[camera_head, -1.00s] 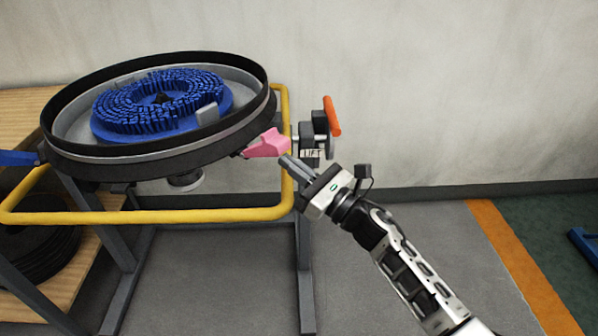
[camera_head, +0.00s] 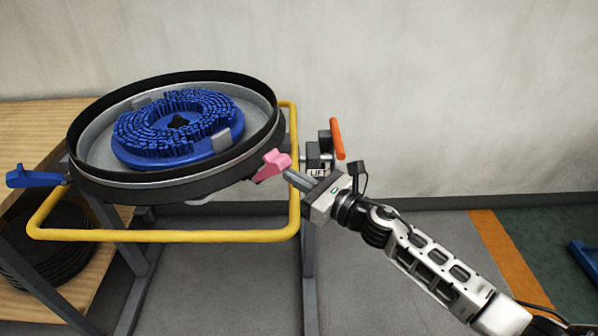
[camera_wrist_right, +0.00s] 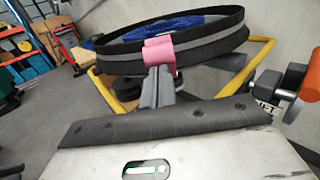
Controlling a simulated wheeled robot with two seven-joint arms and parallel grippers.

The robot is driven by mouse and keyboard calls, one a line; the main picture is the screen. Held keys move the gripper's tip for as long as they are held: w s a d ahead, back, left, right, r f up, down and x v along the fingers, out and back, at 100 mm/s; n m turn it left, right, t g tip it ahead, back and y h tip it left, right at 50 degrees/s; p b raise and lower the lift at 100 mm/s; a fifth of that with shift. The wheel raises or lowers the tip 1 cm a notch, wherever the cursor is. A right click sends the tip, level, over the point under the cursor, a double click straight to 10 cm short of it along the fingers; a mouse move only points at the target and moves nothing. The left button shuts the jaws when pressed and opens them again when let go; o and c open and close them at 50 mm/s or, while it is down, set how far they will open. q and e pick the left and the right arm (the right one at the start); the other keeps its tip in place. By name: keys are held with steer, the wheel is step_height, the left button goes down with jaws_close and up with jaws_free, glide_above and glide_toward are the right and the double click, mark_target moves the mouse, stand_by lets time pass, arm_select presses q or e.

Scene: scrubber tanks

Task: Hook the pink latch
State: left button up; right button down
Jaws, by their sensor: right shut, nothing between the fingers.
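The pink latch (camera_head: 272,164) sits on the right side of the round black-rimmed deck (camera_head: 190,184) that holds a blue brush (camera_head: 175,128). It is tilted, with its upper end raised beside the rim. My right gripper (camera_head: 291,176) is shut and empty, its fingertips at the latch's right side; I cannot tell whether they touch. In the right wrist view, the latch (camera_wrist_right: 158,52) stands directly beyond the closed fingertips (camera_wrist_right: 157,72), in front of the rim. Whether the latch is hooked is too small to tell. My left gripper is not in view.
A yellow tube frame (camera_head: 165,236) surrounds the deck. A blue lever (camera_head: 36,178) sticks out at the deck's left. Open floor (camera_head: 400,260) lies to the right.

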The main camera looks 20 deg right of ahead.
mark_target(282, 161)
steer(key=shift+w+a+r+p, duration=0.15)
steer(key=shift+r+p, duration=0.15)
steer(key=shift+r, duration=0.1)
steer(key=shift+w+a+r+p, duration=0.15)
steer(key=shift+r+p, duration=0.15)
steer(key=shift+r, duration=0.1)
steer(key=shift+w+a+r+p, duration=0.35)
steer(key=shift+w+r, duration=0.1)
steer(key=shift+r, duration=0.2)
steer(key=w+a+r, duration=0.2)
steer(key=w, duration=0.1)
steer(key=w+a+r, duration=0.1)
steer(key=shift+w+r, duration=0.2)
steer(key=shift+w, duration=0.05)
steer(key=shift+x, duration=0.9)
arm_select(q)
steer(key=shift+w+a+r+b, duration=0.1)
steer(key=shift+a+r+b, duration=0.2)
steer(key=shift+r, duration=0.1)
arm_select(e)
steer(key=shift+w+a+r, duration=0.3)
steer(key=shift+w, duration=0.2)
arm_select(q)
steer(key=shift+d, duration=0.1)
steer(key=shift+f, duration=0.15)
